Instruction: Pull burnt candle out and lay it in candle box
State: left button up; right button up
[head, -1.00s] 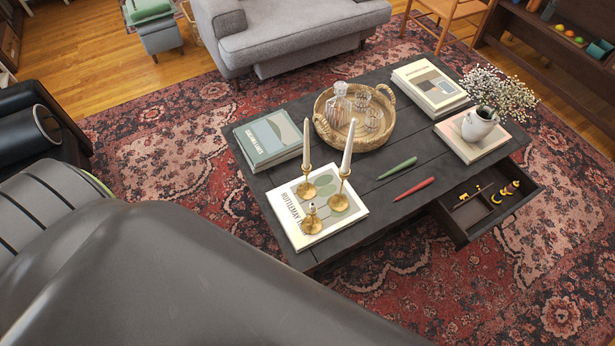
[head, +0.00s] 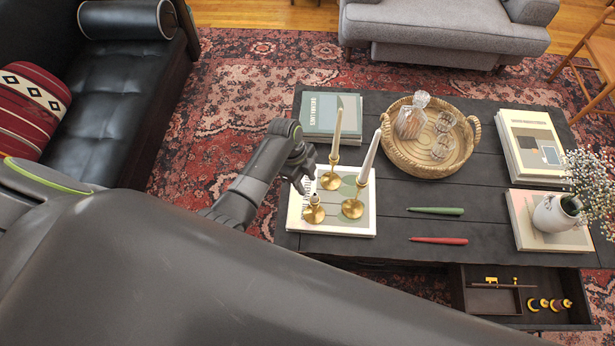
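Three brass candlesticks stand on a white book (head: 350,222) on the dark coffee table. Two hold tall candles: a cream one (head: 337,130) at the back and a white, slightly tilted one (head: 369,158) at the right. The short front candlestick (head: 313,212) has only a small dark-tipped stub at its top. My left gripper (head: 304,180) is just above and behind this short candlestick, left of the cream candle. It looks empty, but its finger gap is unclear. My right gripper is not in view. I cannot identify a candle box.
A green candle (head: 436,211) and a red candle (head: 438,240) lie on the table. An open drawer (head: 478,300) holds small brass items. A wicker tray (head: 402,168) with glassware, books and a flower vase (head: 555,213) crowd the back and right. A black sofa (head: 105,95) is left.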

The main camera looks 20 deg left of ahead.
aim_at(314, 194)
pick_arm(q)
jog(key=shift+m, duration=0.4)
jog(key=b+x, duration=0.2)
jog(key=b, duration=0.1)
jog(key=b+x, duration=0.2)
jog(key=b, duration=0.1)
jog(key=shift+d+f, duration=0.2)
jog(key=shift+d, duration=0.3)
jog(key=shift+b+x, duration=0.45)
jog(key=shift+x, duration=0.75)
jog(key=shift+d+f, duration=0.2)
jog(key=shift+f, duration=0.2)
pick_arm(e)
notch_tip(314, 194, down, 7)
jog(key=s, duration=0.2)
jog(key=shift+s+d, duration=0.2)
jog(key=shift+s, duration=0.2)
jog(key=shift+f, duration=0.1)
